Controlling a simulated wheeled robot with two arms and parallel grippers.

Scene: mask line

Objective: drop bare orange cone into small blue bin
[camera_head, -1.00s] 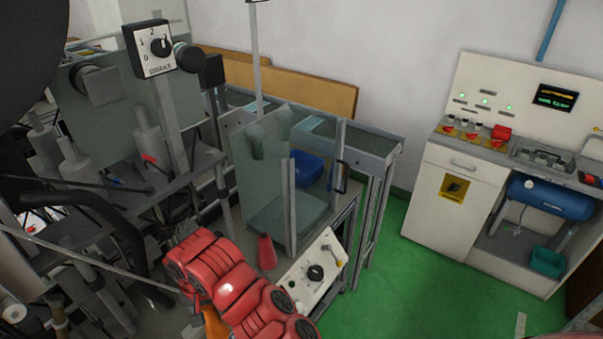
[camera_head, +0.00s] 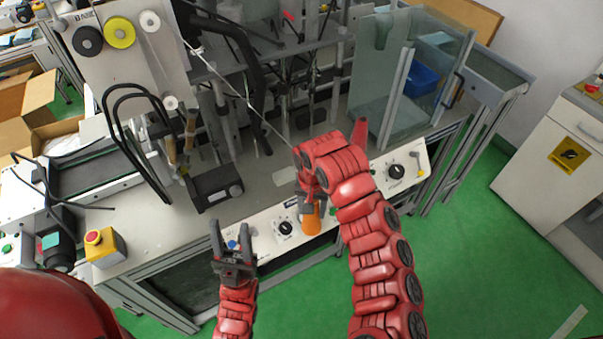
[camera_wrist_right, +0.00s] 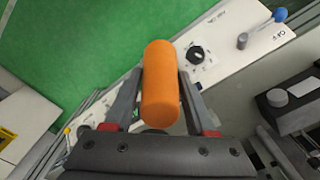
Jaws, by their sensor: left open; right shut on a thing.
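The orange cone (camera_head: 311,221), a plain blunt piece, is held upright by my right gripper (camera_head: 310,200) over the machine's front panel. In the right wrist view the cone (camera_wrist_right: 161,85) lies between the two fingers of my right gripper (camera_wrist_right: 160,95), which are shut on it. The blue bin (camera_head: 422,78) stands behind clear panels at the upper right in the head view, apart from the cone. Its inside is mostly hidden. My left gripper (camera_head: 232,243) is open and empty in front of the panel, left of the cone.
Clear panels (camera_head: 385,75) and a grey post (camera_head: 400,85) stand in front of the bin. A red cone-shaped piece (camera_head: 359,133) is near the panel's right end. A yellow emergency-stop box (camera_head: 104,247) is at the left. Green floor (camera_head: 470,270) is open at the right.

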